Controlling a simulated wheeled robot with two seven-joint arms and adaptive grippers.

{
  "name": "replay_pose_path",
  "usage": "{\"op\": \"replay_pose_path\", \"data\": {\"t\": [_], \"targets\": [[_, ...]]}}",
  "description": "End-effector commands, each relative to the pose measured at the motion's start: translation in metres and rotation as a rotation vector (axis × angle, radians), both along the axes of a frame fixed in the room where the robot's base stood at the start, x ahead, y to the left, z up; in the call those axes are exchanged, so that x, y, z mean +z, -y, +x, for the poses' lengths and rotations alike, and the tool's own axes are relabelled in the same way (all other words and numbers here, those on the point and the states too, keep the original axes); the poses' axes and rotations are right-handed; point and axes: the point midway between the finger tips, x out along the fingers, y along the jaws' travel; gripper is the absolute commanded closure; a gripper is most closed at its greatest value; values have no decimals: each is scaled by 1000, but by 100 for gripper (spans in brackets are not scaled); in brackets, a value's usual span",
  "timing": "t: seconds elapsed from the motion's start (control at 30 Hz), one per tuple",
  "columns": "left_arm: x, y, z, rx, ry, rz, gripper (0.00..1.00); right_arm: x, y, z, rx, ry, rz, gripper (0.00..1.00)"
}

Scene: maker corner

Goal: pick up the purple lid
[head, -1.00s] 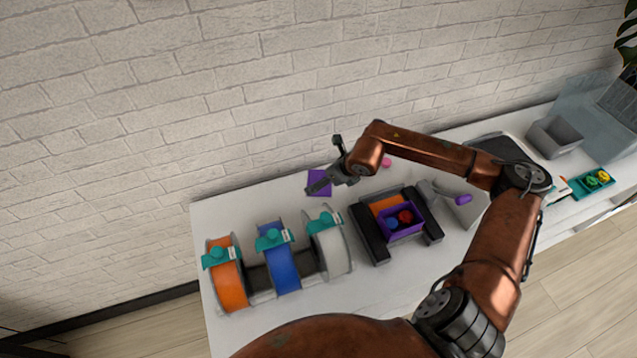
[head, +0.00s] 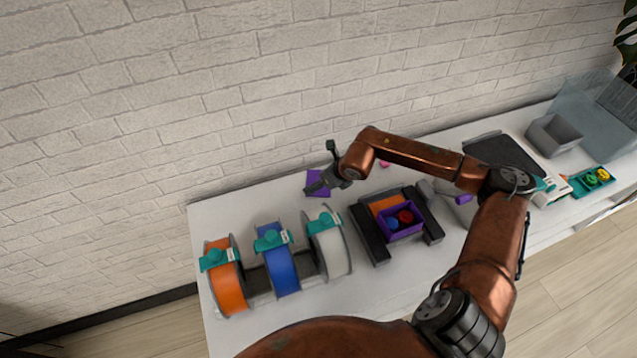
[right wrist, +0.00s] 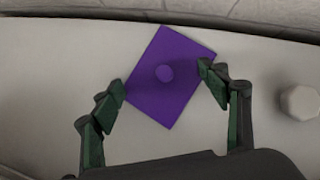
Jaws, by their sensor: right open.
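The purple lid (head: 318,179) is a flat square with a round knob, lying on the white table near the brick wall. In the right wrist view the lid (right wrist: 150,88) lies tilted between and just beyond my open fingers, with its knob in the middle. My right gripper (head: 325,178) is open above the lid and hides part of it in the head view. In the right wrist view the gripper's fingertips (right wrist: 162,82) are on either side of the lid. I cannot tell whether they touch it. My left gripper is not in view.
A purple box (head: 401,233) with red and blue items sits on a black and orange machine right of the lid. Orange (head: 226,279), blue (head: 281,270) and white (head: 332,251) spools stand at the front left. A grey bin (head: 553,137) is at the far right.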

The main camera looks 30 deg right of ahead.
Motion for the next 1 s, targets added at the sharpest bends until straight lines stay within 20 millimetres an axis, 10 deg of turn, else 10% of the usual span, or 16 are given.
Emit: {"op": "replay_pose_path", "data": {"t": [1.0], "targets": [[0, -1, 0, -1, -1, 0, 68, -5, -1, -3, 1, -10, 0, 95]]}}
